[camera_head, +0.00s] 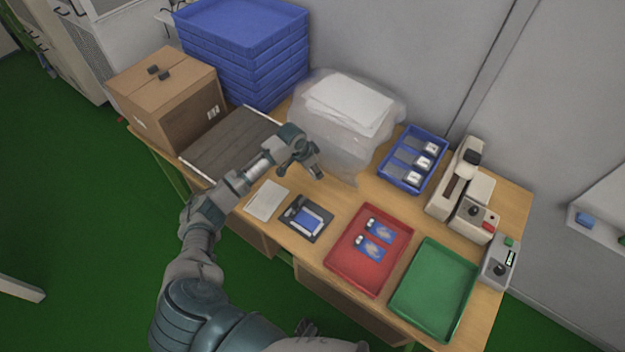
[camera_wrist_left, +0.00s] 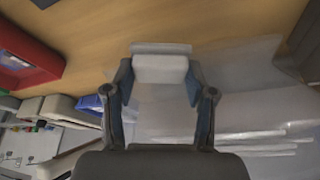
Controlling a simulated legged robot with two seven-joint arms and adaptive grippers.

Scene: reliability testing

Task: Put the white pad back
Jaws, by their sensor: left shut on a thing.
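My left gripper (camera_head: 314,172) is above the table, at the near left side of a clear plastic bag (camera_head: 378,92). In the left wrist view the left gripper (camera_wrist_left: 160,72) is shut on a small white pad (camera_wrist_left: 160,68), with one finger on each side of it. The held pad is hidden behind the gripper in the head view. White sheets or pads (camera_head: 348,104) are stacked in or on the bag, and they also show in the left wrist view (camera_wrist_left: 250,142).
A white sheet (camera_head: 267,200) and a dark pad with a blue device (camera_head: 307,218) lie nearby. A red tray (camera_head: 343,262), a green tray (camera_head: 436,290) and a blue bin (camera_head: 385,178) stand right. A grey tray (camera_head: 222,150), carton (camera_head: 165,95) and blue crates (camera_head: 245,50) stand left.

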